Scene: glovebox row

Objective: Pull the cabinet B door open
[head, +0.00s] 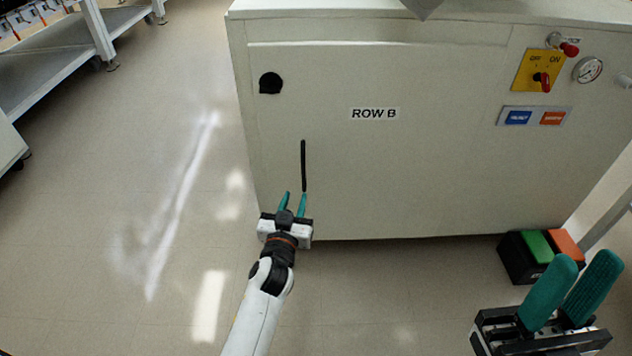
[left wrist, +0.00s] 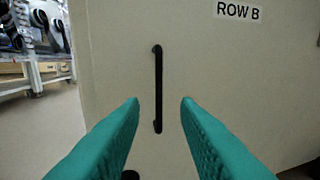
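The cabinet B door (head: 400,175) is a cream panel marked ROW B, and it looks closed. Its black vertical bar handle (head: 303,165) is on the left part of the door. The handle also shows in the left wrist view (left wrist: 157,90), upright and between the lines of the two fingers. My left gripper (head: 295,200) has teal fingers, is open, and is near the handle's lower end; whether it touches cannot be told. In the left wrist view the left gripper (left wrist: 160,108) has nothing between its fingertips. My right gripper (head: 588,268) is open and empty at the lower right.
A black box with green and orange tops (head: 540,250) stands on the floor at the cabinet's right. A yellow switch plate (head: 538,70) and a gauge (head: 587,70) are at the upper right. A black round knob (head: 270,82) is at the upper left. The floor left of the cabinet is clear.

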